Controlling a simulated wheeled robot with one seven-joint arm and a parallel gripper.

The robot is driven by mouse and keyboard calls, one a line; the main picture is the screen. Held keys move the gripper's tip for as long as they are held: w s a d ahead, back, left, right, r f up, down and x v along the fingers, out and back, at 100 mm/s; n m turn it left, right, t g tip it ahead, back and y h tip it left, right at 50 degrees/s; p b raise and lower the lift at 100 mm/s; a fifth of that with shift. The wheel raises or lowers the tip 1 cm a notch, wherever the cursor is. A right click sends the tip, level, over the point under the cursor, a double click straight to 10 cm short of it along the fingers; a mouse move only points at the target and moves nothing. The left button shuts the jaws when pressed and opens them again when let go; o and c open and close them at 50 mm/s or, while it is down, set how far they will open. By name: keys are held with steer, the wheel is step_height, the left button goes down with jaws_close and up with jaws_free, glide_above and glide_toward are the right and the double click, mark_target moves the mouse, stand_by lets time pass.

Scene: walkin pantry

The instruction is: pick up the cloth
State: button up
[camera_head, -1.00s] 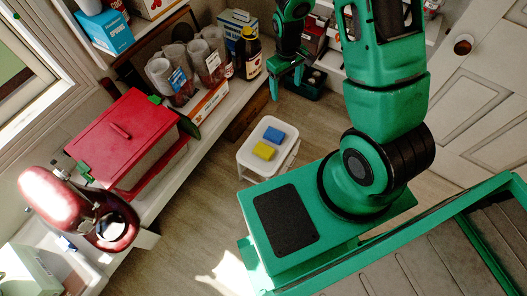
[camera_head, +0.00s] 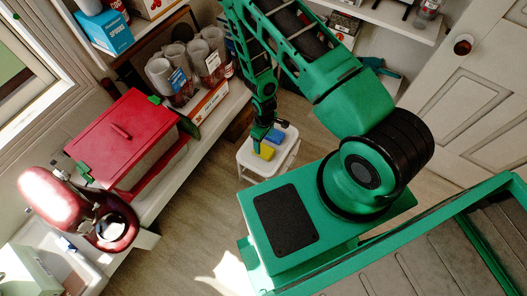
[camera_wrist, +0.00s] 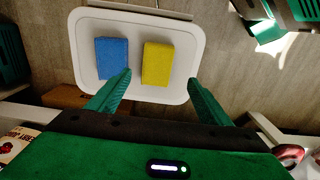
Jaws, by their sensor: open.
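A blue block-shaped piece (camera_wrist: 112,56) and a yellow one (camera_wrist: 158,63) lie side by side on a small white stand (camera_wrist: 185,22). Either could be a folded cloth or a sponge; I cannot tell which is the cloth. In the head view the yellow piece (camera_head: 266,152) and the blue piece (camera_head: 275,135) show just by my gripper (camera_head: 262,138). In the wrist view my gripper (camera_wrist: 160,80) is open and empty. Its left finger overlaps the blue piece's lower corner in the picture, and its right finger is right of the yellow piece. Its height above them is unclear.
A white counter (camera_head: 215,120) runs along the left with a red box (camera_head: 120,140), glass jars (camera_head: 195,65) and a red mixer (camera_head: 75,205). A white door (camera_head: 470,120) is at the right. Wooden floor (camera_head: 190,220) is bare in front of the stand.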

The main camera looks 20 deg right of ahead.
mark_target(264, 150)
steer(key=shift+w+d+f, duration=0.1)
steer(key=shift+d+f, duration=0.05)
steer(key=shift+f, duration=1.95)
steer(key=shift+w+d+f, duration=0.1)
steer(key=shift+f, duration=1.95)
steer(key=c, duration=1.2)
steer(key=shift+r, duration=0.15)
steer(key=shift+r, duration=0.55)
step_height(264, 150, up, 2)
steer(key=shift+r, duration=0.25)
steer(key=a+r, duration=0.2)
steer(key=a, duration=0.2)
steer(key=a+r, duration=0.2)
steer(key=a, duration=0.1)
steer(key=w+a+r, duration=0.1)
steer(key=a+r, duration=0.2)
steer(key=a, duration=0.1)
steer(key=shift+a, duration=0.35)
